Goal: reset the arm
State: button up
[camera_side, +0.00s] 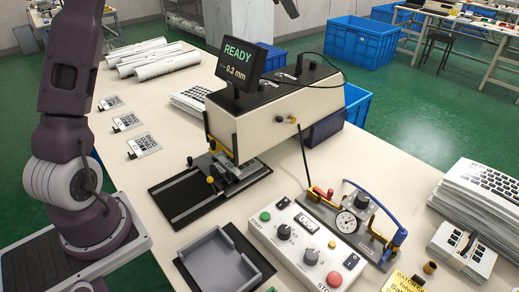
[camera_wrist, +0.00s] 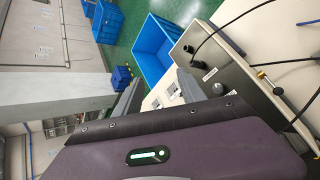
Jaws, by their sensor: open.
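My arm rises at the left of the side view and leaves the frame at the top. In the wrist view my gripper (camera_wrist: 157,92) shows as two grey fingers standing apart beyond the purple hand, with nothing seen held between them. A small dark part at the top edge of the side view may belong to it; I cannot tell. The cream press machine (camera_side: 275,112) stands mid-table, and its screen (camera_side: 238,64) reads READY and 0.3 mm. The machine's casing also shows in the wrist view (camera_wrist: 235,75), to the right of the fingers.
A black plate (camera_side: 178,200) lies under the press head. A grey tray (camera_side: 218,262), control box (camera_side: 300,245) with knobs and buttons, and gauge fixture (camera_side: 347,222) stand in front. Film stacks (camera_side: 482,190) lie right, white rolls (camera_side: 160,62) at back. A blue crate (camera_side: 357,104) stands behind.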

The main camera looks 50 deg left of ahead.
jog(key=s+d+r+m+t+h, duration=0.1)
jog(key=d+r+m+t, duration=0.2)
jog(key=d+r+m, duration=0.25)
jog(key=s+d+r+m+t, duration=0.2)
jog(key=d+r+m, duration=0.2)
jog(key=d+r, duration=0.3)
jog(key=s+d+f+m+h, duration=0.2)
jog(key=s+d+m+h, duration=0.3)
jog(key=s+d+m, duration=0.65)
jog(key=s+a+f+m+g+y, duration=0.1)
jog(key=s+a+f+m+g, duration=0.1)
jog(key=s+f, duration=0.5)
jog(key=s+a+f+m+g, duration=0.3)
jog(key=s+f, duration=0.5)
jog(key=s, duration=0.4)
jog(key=s+a+f+m+g+y, duration=0.1)
jog(key=s+a+f+m+g, duration=0.1)
jog(key=s+f, duration=0.5)
jog(key=s+a+g, duration=0.1)
jog(key=s+g, duration=0.1)
jog(key=s, duration=0.1)
jog(key=shift+s+a+f+m+y, duration=0.25)
jog(key=shift+s+f+m+y, duration=0.05)
jog(key=shift+c, duration=0.2)
